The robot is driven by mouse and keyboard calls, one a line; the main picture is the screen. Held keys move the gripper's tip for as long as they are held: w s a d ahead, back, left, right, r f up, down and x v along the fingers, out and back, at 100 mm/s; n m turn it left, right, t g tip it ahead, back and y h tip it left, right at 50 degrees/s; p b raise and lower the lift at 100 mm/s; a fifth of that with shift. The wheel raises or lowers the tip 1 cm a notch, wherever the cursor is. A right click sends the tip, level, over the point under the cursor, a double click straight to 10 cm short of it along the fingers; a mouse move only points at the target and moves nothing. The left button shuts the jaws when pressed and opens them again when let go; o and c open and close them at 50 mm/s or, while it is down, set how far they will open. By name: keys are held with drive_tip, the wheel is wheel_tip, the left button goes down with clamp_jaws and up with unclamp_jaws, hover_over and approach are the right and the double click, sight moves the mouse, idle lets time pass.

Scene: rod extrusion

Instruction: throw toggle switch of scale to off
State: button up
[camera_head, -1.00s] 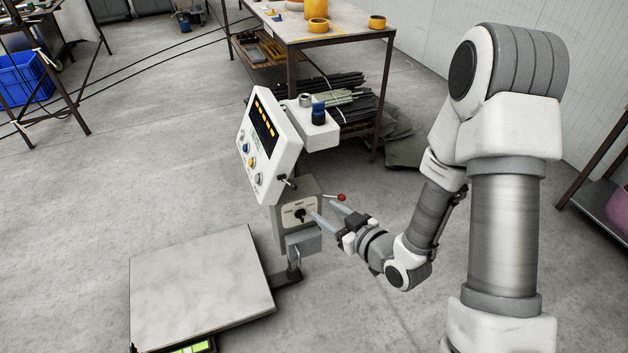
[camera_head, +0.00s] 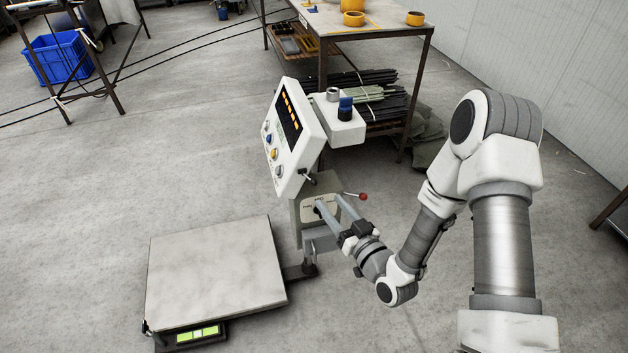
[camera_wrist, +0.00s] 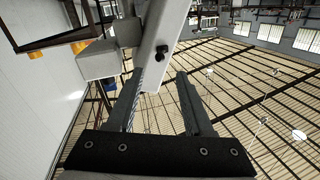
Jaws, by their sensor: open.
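The scale's tilted white display head (camera_head: 292,138) stands on a post behind the scale platform (camera_head: 215,268). A small black toggle switch (camera_head: 307,176) sticks out at the head's lower right edge. In the wrist view a small black part that looks like this toggle (camera_wrist: 162,50) shows on the white housing, beyond and between my fingers. My gripper (camera_head: 331,203) is open and empty, below and a little right of the toggle, with no visible contact. Its fingers overlap the grey box (camera_head: 310,187) in the head view and partly hide its dial. Which way the toggle is set is too small to tell.
A red-knobbed lever (camera_head: 362,196) sticks out right of the grey box, close to my fingers. A white box with a blue-black knob (camera_head: 345,108) sits behind the head. A work table (camera_head: 375,22) with rods below stands behind.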

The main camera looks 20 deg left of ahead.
sight(314, 180)
drive_tip(key=x, duration=0.9)
drive_tip(key=shift+a, duration=0.1)
clamp_jaws()
